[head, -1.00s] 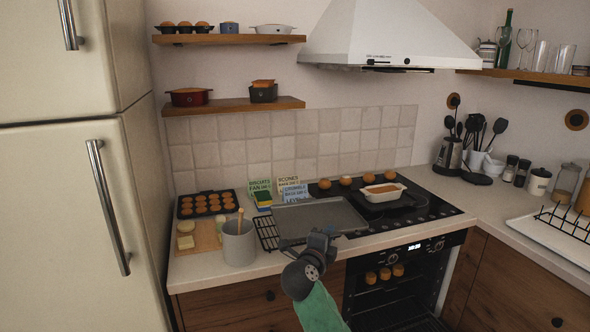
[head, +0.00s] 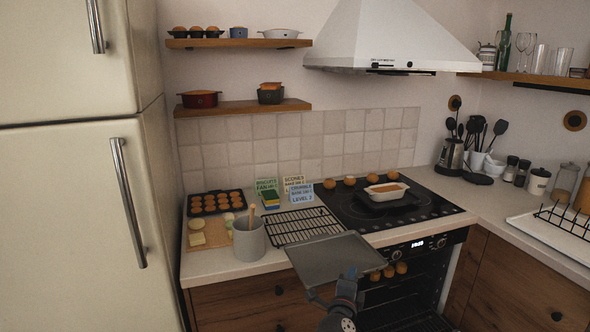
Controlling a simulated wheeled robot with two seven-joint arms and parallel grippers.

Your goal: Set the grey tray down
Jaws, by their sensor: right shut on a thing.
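The grey tray (head: 334,258) is flat and empty. My right gripper (head: 345,285) is shut on its near edge. The tray hangs in front of the counter's front edge, partly over the counter and partly in front of the open oven. Whether it touches the counter cannot be told. The gripper's fingertips are hard to make out against the tray. My left gripper is not in view.
A black wire rack (head: 302,226) lies bare on the counter behind the tray. A grey pot (head: 249,240) with a wooden utensil stands left of it. The black hob (head: 425,208) carries a white dish (head: 387,191). The oven (head: 405,290) below is open, with several baked pieces inside.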

